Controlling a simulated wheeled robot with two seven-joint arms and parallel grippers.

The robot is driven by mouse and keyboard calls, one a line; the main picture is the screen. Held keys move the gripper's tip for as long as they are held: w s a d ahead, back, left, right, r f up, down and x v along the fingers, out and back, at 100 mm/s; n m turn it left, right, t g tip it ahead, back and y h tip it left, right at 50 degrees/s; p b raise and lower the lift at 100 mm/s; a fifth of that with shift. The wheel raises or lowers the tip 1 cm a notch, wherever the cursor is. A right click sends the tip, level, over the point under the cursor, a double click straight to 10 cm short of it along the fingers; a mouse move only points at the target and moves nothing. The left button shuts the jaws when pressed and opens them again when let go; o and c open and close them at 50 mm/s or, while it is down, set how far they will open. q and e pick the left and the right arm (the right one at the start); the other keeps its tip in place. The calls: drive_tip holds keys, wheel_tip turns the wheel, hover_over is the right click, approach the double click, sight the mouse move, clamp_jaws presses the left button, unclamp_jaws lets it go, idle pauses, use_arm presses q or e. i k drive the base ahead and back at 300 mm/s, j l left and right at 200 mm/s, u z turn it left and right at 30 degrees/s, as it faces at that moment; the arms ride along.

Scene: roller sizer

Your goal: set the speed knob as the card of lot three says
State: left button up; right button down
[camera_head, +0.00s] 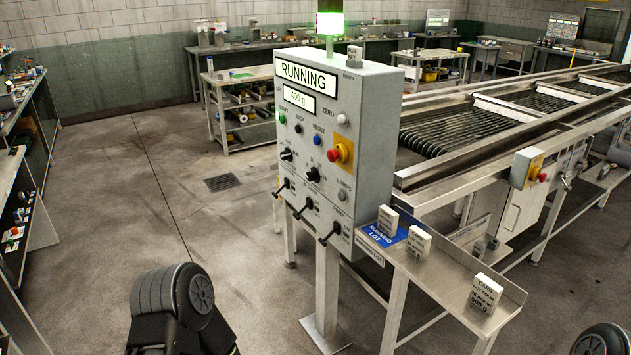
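The grey control cabinet (362,110) stands at centre, its display (303,77) reading "RUNNING" and "400 g". Its front has several black knobs, including an upper one (287,155), a middle one (314,174) and a lower one (330,234). Their labels are too small to tell which is speed. A card (388,221) stands on the blue "RUNNING LOT" mat (374,236). A second card (417,244) stands beside the mat; the lot number on both is unreadable. The third card (484,293) seems to read lot four, 500 g. Dark rounded arm parts show at the bottom; neither gripper shows.
A metal shelf (440,278) carries the cards at the cabinet's right. A red stop button (335,155) sits on the cabinet front. The roller conveyor (470,125) runs behind right. Floor left of the cabinet is clear, with a drain grate (222,183).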

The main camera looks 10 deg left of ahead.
sight(314, 175)
drive_tip(key=i+j+z, duration=0.15)
drive_tip(key=j, duration=0.25)
drive_tip(key=i+j+z, duration=0.1)
drive_tip(key=j, duration=0.25)
drive_tip(key=i+j+z, duration=0.15)
drive_tip(key=j, duration=0.3)
drive_tip(key=i+j+z, duration=0.1)
drive_tip(key=j, duration=0.3)
drive_tip(key=i+j+z, duration=0.15)
drive_tip(key=j, duration=0.3)
drive_tip(key=i+j+z, duration=0.15)
drive_tip(key=j, duration=0.3)
